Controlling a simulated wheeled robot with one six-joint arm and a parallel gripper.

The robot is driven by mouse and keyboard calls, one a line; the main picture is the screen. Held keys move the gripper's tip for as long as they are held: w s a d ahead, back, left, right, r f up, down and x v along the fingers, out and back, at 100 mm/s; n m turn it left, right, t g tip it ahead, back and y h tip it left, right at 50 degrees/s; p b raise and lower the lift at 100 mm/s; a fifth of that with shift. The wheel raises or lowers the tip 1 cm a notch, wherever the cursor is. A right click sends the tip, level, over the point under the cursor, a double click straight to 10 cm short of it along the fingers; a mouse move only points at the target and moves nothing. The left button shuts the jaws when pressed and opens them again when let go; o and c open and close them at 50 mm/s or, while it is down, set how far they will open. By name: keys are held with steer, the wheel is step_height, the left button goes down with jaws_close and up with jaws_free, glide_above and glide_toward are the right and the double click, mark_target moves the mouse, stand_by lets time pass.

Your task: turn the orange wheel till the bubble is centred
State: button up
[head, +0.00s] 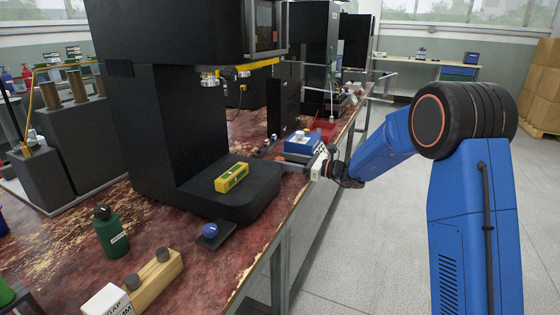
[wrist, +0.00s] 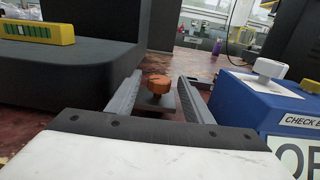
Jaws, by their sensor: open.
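The orange wheel (wrist: 158,84) shows in the wrist view, on a small dark base beside the black machine's foot. My gripper (wrist: 161,77) is open, with one grey finger to the left and one to the right of the wheel in the picture; I cannot tell whether either touches it. In the head view my gripper (head: 291,166) is at the right side of the machine's foot, and I cannot make out the orange wheel there. A yellow level (head: 231,177) lies on the foot; it also shows in the wrist view (wrist: 37,31). Its bubble is too small to read.
A blue box (head: 303,143) with a white knob stands close to my gripper; it fills the right of the wrist view (wrist: 262,100). A blue knob (head: 210,230) on a dark plate sits in front of the foot. A green bottle (head: 110,232) stands at left.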

steer(key=shift+x, duration=1.05)
steer(key=c, duration=1)
steer(key=shift+s+m+t+h, duration=0.1)
steer(key=shift+m+t+h, duration=0.5)
steer(key=shift+m+t, duration=0.5)
steer(key=shift+m+t+h, duration=1.2)
steer(key=shift+t, duration=0.8)
steer(key=o, duration=1)
